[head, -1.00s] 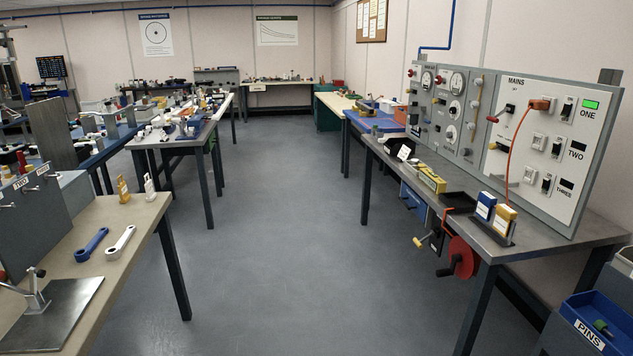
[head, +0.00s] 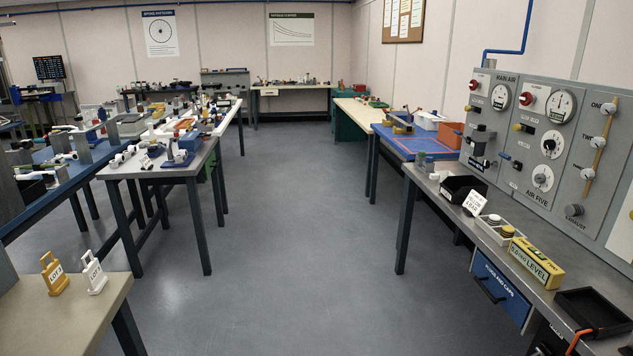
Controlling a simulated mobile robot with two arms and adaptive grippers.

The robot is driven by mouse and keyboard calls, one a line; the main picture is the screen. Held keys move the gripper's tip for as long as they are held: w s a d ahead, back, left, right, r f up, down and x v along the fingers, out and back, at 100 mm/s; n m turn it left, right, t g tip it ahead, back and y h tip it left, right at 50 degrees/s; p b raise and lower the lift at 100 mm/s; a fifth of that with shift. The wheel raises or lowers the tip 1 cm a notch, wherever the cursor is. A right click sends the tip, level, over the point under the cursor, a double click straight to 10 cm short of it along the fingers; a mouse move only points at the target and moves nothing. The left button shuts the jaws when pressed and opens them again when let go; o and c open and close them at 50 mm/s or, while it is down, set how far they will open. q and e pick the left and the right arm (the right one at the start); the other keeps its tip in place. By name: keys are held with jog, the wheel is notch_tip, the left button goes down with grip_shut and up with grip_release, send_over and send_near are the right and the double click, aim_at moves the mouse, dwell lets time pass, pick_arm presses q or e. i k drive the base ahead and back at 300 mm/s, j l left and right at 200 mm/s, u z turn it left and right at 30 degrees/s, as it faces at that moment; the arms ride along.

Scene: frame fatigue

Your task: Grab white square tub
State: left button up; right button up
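A white square-looking tub (head: 430,120) stands on the far right-hand bench, at the back edge of a blue mat (head: 405,147). An orange tub (head: 451,136) stands just in front of it and to its right. What is inside the white tub is too small to tell. A second whitish, longer tray (head: 487,232) with round pieces in it sits on the nearer right bench. Neither of my grippers is in view.
The grey floor (head: 285,240) between the benches is clear. The right bench (head: 440,205) carries a black bin (head: 462,188), a yellow level box (head: 537,262) and a black tray (head: 592,312). A bench corner with two lot tags (head: 54,273) is at lower left.

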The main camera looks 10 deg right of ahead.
aim_at(440, 177)
jog(key=i+z, duration=0.15)
jog(key=i, duration=0.35)
jog(key=i+z, duration=0.15)
jog(key=i, duration=0.4)
jog(key=i+j+z, duration=0.2)
jog(key=i, duration=0.3)
jog(key=i+j+z, duration=0.15)
jog(key=i, duration=0.35)
